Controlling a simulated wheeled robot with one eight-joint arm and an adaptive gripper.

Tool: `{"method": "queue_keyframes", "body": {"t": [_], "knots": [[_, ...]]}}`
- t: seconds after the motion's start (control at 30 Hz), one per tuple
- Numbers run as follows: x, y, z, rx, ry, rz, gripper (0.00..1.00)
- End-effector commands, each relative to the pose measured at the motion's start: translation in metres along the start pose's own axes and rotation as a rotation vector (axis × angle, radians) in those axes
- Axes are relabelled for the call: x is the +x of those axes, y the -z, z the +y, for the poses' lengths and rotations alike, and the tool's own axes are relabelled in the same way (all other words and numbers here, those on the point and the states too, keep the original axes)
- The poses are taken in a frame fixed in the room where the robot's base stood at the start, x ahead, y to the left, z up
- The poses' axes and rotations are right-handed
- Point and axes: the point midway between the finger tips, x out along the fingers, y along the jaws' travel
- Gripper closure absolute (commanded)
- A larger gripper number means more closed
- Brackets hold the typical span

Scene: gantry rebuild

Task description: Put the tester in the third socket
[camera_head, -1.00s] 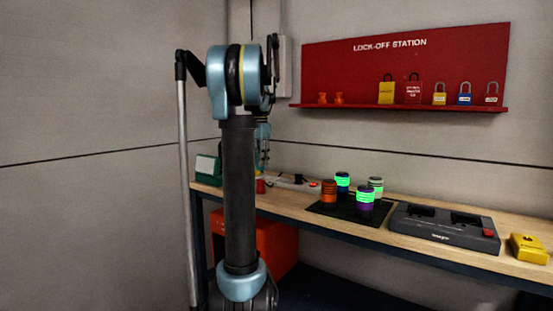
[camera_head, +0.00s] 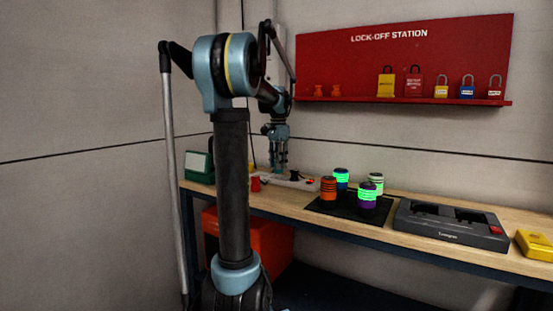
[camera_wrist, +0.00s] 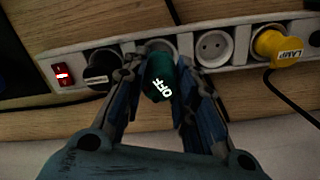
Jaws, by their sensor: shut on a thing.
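The tester (camera_wrist: 160,78), a dark green plug-like body marked OFF, is held between the two fingers of my gripper (camera_wrist: 159,64). In the wrist view it covers most of a socket between the black plug (camera_wrist: 100,72) and an empty white socket (camera_wrist: 214,46). I cannot tell whether it touches the strip or is above it. The power strip (camera_wrist: 134,46) also shows on the bench in the head view (camera_head: 297,183). There, my gripper (camera_head: 280,170) points down over the strip's left part, and the tester cannot be made out.
A yellow LAMP plug (camera_wrist: 278,47) with a black cable sits right of the empty socket. A red lit switch (camera_wrist: 62,74) is at the strip's left end. A green box (camera_head: 199,167) and red object (camera_head: 255,184) stand left; several banded cylinders on a black mat (camera_head: 325,207) stand right.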

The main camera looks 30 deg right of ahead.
Motion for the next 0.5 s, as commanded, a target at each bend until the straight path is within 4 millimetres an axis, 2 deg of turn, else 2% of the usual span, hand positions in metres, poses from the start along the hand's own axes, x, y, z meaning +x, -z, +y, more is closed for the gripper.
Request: {"method": "queue_keyframes", "body": {"t": [0.2,0.5], "knots": [[0.016,0.000,0.000,0.000,0.000,0.000,1.00],[0.024,0.000,0.000,0.000,0.000,0.000,1.00]]}}
